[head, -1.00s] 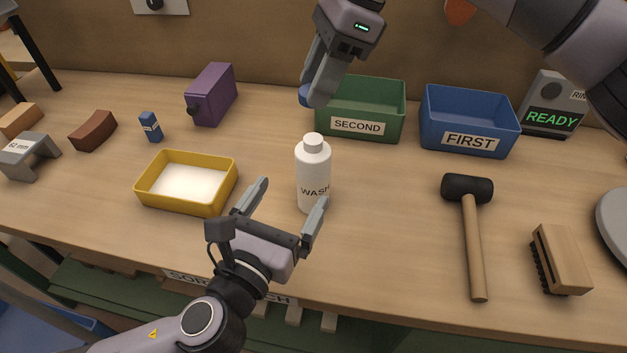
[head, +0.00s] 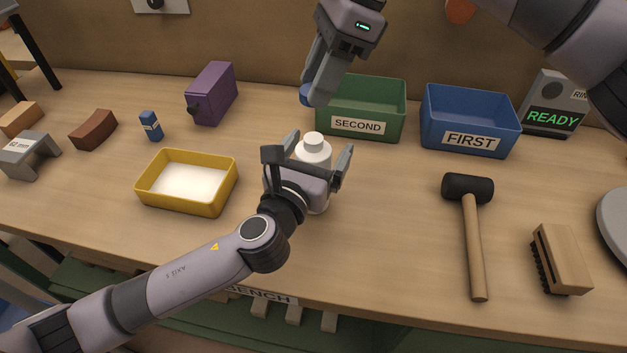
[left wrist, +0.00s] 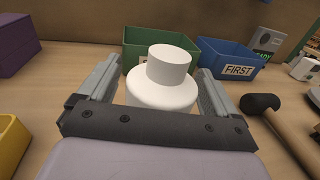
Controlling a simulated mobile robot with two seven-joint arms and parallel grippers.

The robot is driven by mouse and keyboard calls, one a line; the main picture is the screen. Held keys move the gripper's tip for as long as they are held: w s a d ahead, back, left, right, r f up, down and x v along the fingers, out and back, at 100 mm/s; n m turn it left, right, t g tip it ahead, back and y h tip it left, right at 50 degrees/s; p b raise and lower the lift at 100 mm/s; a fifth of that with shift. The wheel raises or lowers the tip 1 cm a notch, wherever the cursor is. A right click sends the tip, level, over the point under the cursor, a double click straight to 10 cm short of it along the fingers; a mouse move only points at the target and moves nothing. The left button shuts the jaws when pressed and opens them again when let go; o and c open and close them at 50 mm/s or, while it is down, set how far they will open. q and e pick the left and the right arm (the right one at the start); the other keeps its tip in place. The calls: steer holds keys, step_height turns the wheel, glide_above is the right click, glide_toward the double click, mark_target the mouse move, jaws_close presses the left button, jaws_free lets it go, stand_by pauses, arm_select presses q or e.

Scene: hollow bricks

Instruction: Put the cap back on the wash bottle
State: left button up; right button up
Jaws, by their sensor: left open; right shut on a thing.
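The white wash bottle (head: 314,154) stands upright on the bench, its white neck bare on top. My left gripper (head: 322,147) is open, with its fingers on either side of the bottle. In the left wrist view the bottle (left wrist: 162,92) shows between the two fingers, with gaps visible beside it; the gripper hides its lower part and label. My right gripper (head: 316,98) is higher and farther back, above the green bin's left edge. It is shut on a small blue thing (head: 305,94), likely the cap, mostly hidden by the fingers.
Behind the bottle stand a green bin (head: 385,128) marked SECOND and a blue bin (head: 490,149) marked FIRST. A yellow tray (head: 180,207) is left of it. A mallet (head: 472,230) and a brush (head: 563,260) lie right. Bench between bottle and mallet is clear.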

arm_select(q)
steer(key=c, duration=1.5)
arm_select(e)
glide_above(312, 138)
steer(key=d, duration=0.1)
steer(key=shift+w+f, duration=0.1)
steer(key=shift+f, duration=2.35)
steer(key=shift+f, duration=0.1)
steer(key=shift+f, duration=0.8)
steer(key=shift+f, duration=0.55)
